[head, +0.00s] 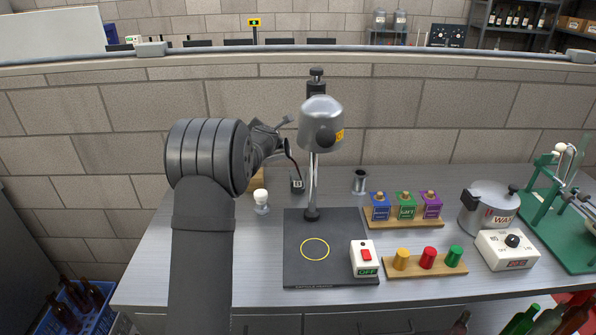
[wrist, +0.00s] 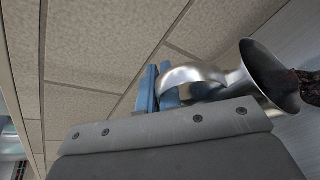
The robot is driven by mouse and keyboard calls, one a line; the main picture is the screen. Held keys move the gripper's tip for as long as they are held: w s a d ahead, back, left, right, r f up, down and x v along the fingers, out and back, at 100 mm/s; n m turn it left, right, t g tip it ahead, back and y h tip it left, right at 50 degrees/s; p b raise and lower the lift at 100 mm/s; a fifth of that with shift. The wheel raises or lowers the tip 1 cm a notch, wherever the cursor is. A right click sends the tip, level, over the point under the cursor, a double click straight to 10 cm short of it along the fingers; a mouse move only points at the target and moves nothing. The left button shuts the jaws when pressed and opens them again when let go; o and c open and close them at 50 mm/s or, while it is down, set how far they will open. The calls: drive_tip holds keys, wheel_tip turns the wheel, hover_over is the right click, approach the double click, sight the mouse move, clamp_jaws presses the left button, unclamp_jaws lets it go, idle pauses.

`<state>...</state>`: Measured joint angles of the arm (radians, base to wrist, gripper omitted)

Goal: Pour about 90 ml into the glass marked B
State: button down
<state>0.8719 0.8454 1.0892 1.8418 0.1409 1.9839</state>
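In the wrist view the blue fingers of my gripper (wrist: 157,88) are at the handle of a shiny metal jug (wrist: 265,75) with a flared mouth and appear closed on it. The jug is tipped, its mouth toward the table side. Dark, mottled matter, apparently liquid, shows just beyond the mouth at the right edge. In the head view my gripper (head: 272,135) is above the back of the table, partly hidden by my arm. A thin dark line runs down from it to a small dark glass marked B (head: 297,183). The level in the glass cannot be read.
A silver-headed stand (head: 321,125) rises just right of my gripper from a black base (head: 330,270). A white-topped stopper (head: 261,200) is near my arm. Coloured blocks, a pot (head: 488,210) and switch boxes fill the right side.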

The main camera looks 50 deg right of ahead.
drive_tip(key=shift+w+r+b, duration=0.1)
drive_tip(key=shift+r+b, duration=0.15)
drive_tip(key=shift+b, duration=0.25)
drive_tip(key=shift+w+a+f+n+g, duration=0.25)
drive_tip(key=shift+w+a+f+n, duration=0.15)
drive_tip(key=shift+w+f, duration=0.2)
drive_tip(key=shift+w+a+f+n+g, duration=0.3)
drive_tip(key=shift+w+a+f, duration=0.2)
drive_tip(key=shift+w, duration=0.1)
drive_tip(key=shift+d+f, duration=0.1)
drive_tip(key=shift+f, duration=0.05)
drive_tip(key=shift+w+a+f+n+g+h, duration=0.15)
drive_tip(key=shift+f+n+g, duration=0.15)
drive_tip(key=shift+f+n, duration=0.25)
drive_tip(key=shift+w+a+f+n+g+h, duration=0.1)
drive_tip(key=shift+w+f+n+g+h, duration=0.15)
drive_tip(key=shift+f, duration=0.35)
drive_tip(key=shift+w+a+f+n+g+h, duration=0.15)
drive_tip(key=shift+f+n+g, duration=0.15)
drive_tip(key=shift+f+n, duration=0.25)
drive_tip(key=shift+s, duration=0.1)
drive_tip(key=shift+f, duration=0.1)
